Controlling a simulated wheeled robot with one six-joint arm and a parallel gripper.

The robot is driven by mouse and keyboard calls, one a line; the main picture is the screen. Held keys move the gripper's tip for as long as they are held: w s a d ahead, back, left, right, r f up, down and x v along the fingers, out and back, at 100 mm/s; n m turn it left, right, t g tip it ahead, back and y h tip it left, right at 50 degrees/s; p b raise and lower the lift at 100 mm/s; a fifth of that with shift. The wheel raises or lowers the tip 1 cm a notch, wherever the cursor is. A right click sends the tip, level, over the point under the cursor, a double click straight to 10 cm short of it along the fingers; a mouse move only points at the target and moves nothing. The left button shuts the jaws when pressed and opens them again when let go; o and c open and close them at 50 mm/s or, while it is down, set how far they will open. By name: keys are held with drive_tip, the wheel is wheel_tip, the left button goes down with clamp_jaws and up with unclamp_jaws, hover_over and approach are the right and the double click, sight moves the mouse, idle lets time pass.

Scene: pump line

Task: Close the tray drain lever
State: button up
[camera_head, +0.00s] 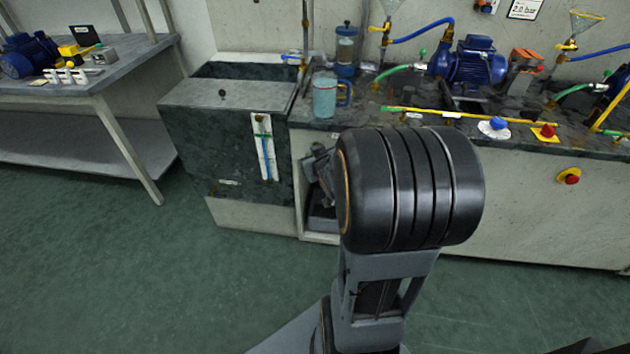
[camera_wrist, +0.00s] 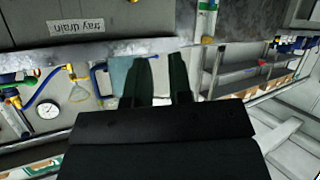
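The tray drain lever cannot be made out clearly in either view. A white label reading "tray drain" (camera_wrist: 77,22) shows upside down in the wrist view, on a grey panel. My gripper (camera_wrist: 162,58) has its two dark fingers apart with a narrow gap and nothing visible between them. The label lies to the left of the fingers in that view. In the head view my thick black arm link covers part of the bench front, and dark grey parts, likely my wrist, show beside it at the open bay under the bench.
A light blue jug (camera_head: 325,95) stands on the bench edge above the bay; it also shows behind my fingers in the wrist view (camera_wrist: 119,73). A dark tank (camera_head: 215,140) with a level gauge (camera_head: 263,147) stands left. A red button (camera_head: 569,177) is right. Floor in front is clear.

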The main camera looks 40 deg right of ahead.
drive_tip(key=s+d+f+t+y+b, duration=0.15)
drive_tip(key=d+f+t+b, duration=0.35)
drive_tip(key=f+b, duration=0.55)
drive_tip(key=shift+h, duration=0.35)
drive_tip(key=w+d, duration=0.1)
drive_tip(key=w, duration=0.3)
drive_tip(key=w+f, duration=0.1)
drive_tip(key=w, duration=0.3)
drive_tip(key=w+d+b, duration=0.1)
drive_tip(key=w, duration=0.3)
drive_tip(key=shift+w+d+f, duration=0.35)
drive_tip(key=shift+w+f, duration=0.05)
clamp_jaws()
